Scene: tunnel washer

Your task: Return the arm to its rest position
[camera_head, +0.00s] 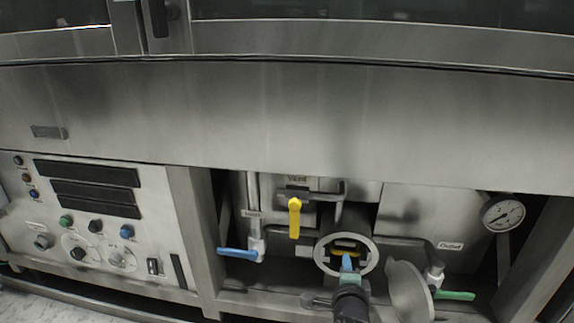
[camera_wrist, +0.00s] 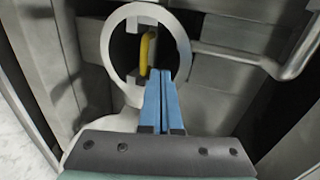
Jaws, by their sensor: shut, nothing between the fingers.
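My gripper (camera_head: 347,262) has blue fingers and shows in the head view in front of a round metal port (camera_head: 371,246) low in the machine. In the wrist view my gripper (camera_wrist: 165,75) has its two blue fingers side by side, closed, with nothing held. Their tips overlap the lower right of the port's ring (camera_wrist: 112,68) in that view. A yellow part (camera_wrist: 145,52) sits inside the ring, left of the fingertips. I cannot tell whether the fingers touch the port.
A round metal cover (camera_head: 410,292) stands open right of my arm. Nearby are a yellow vent handle (camera_head: 294,217), a blue handle (camera_head: 238,254), a green handle (camera_head: 455,295) and a gauge (camera_head: 503,213). A control panel (camera_head: 100,225) is at left. A pipe (camera_wrist: 285,68) runs right of the ring.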

